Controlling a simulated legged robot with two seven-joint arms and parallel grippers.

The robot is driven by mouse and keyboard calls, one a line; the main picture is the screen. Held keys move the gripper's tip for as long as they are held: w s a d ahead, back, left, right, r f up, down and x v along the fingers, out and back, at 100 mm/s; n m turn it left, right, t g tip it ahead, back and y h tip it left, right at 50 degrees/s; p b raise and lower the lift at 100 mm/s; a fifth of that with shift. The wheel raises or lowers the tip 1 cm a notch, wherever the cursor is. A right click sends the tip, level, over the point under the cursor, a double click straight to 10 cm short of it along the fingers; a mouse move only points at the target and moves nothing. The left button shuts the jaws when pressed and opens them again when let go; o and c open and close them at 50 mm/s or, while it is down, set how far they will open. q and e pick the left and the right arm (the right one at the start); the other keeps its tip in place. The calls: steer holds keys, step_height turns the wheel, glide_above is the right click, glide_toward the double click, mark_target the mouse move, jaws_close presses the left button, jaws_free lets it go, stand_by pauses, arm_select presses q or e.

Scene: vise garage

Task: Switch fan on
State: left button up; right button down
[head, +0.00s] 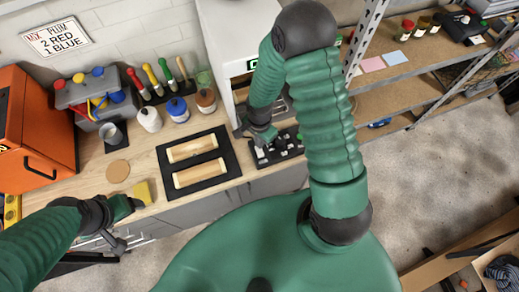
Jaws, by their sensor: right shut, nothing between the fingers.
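No fan can be made out clearly. A black panel (283,150) with several small light switches or plugs lies on the bench at the foot of the white cabinet. My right gripper (262,136) is shut and empty, just above the panel's left end; I cannot tell whether it touches the panel. My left gripper (132,206) is at the bench's front edge beside a yellow block (144,192). Its fingers are too small and dark to tell whether it is open.
A black tray (228,160) with two wooden pieces lies left of the panel. Bottles (178,109), brushes (152,80), a grey box (88,92) and an orange cabinet (35,130) stand behind. The white cabinet (226,40) rises behind the panel. Shelves (390,95) are at right.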

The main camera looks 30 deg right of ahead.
steer(key=shift+d+f, duration=0.2)
steer(key=shift+d, duration=0.1)
steer(key=shift+a, duration=0.5)
steer(key=shift+a+f+b, duration=0.1)
steer(key=shift+a+b, duration=0.25)
steer(key=shift+a, duration=0.2)
steer(key=shift+d+f, duration=0.3)
steer(key=shift+d, duration=0.2)
steer(key=shift+d+r, duration=0.15)
steer(key=r+p, duration=0.1)
steer(key=r, duration=0.1)
steer(key=r+p, duration=0.4)
steer(key=shift+a, duration=0.4)
steer(key=shift+d+r+p, duration=0.15)
steer(key=shift+r+p, duration=0.25)
steer(key=shift+r, duration=0.1)
arm_select(q)
steer(key=v, duration=0.2)
steer(key=w+v, duration=0.1)
steer(key=v, duration=0.1)
steer(key=shift+s+r, duration=0.1)
steer(key=shift+r, duration=0.4)
arm_select(e)
steer(key=shift+d+f, duration=0.1)
steer(key=shift+d, duration=0.05)
